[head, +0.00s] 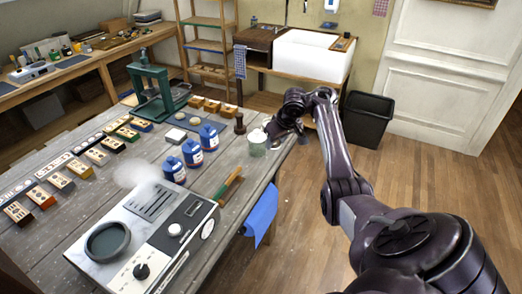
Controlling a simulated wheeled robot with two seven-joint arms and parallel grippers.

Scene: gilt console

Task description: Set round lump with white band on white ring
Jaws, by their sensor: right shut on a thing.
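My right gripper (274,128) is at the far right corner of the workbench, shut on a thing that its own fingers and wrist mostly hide. A pale greenish cup-like thing (257,146) with a whitish top stands just left of and below the fingers; I cannot tell whether they touch. Small round pale lumps (193,122) lie near the bench's back middle; no white band can be made out on them at this size. I cannot pick out the white ring for certain. My left gripper is not in view.
A machine with dials (150,232) fills the bench front. A green press (153,92) stands at the back. A blue cloth (261,213) hangs off the right edge.

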